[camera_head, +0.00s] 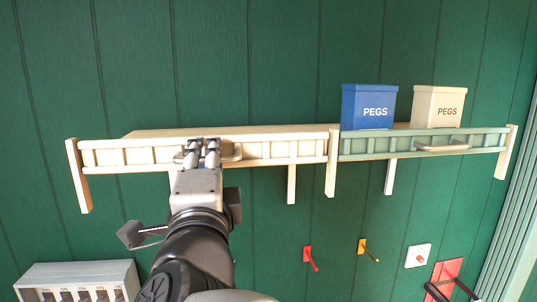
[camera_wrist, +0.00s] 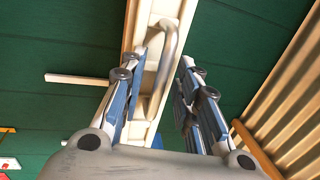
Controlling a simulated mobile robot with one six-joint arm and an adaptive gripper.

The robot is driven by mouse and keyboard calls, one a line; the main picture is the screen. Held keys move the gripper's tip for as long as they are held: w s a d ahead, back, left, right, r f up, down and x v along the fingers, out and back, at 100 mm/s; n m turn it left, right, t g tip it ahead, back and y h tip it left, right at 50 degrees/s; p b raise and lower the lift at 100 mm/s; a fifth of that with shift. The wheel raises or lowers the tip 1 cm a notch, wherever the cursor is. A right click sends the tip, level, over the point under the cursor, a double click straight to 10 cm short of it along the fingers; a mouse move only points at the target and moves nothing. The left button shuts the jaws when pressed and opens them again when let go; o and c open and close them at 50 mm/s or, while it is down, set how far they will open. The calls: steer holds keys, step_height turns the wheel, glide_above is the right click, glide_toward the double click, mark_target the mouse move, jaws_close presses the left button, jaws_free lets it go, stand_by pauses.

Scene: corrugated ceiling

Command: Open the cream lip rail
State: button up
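The cream lip rail (camera_head: 120,155) runs along the front of the left half of a wall shelf and stands upright between its end posts. Its bar handle (camera_head: 234,154) is partly hidden behind my gripper (camera_head: 202,149). In the wrist view the grey curved handle (camera_wrist: 172,60) on the cream rail (camera_wrist: 143,40) lies between the two fingers of my gripper (camera_wrist: 168,62). The fingers are apart, with gaps visible beside the handle, so my gripper is open. Whether the fingertips reach past the handle in depth I cannot tell.
A green lip rail (camera_head: 405,144) with its own handle fronts the right half. Behind it stand a blue PEGS box (camera_head: 368,106) and a cream PEGS box (camera_head: 438,106). Red (camera_head: 308,256) and yellow (camera_head: 364,247) hooks and a grey switch box (camera_head: 80,278) sit lower.

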steer(key=shift+s, duration=0.1)
steer(key=shift+c, duration=0.2)
jaws_close()
stand_by(0.4)
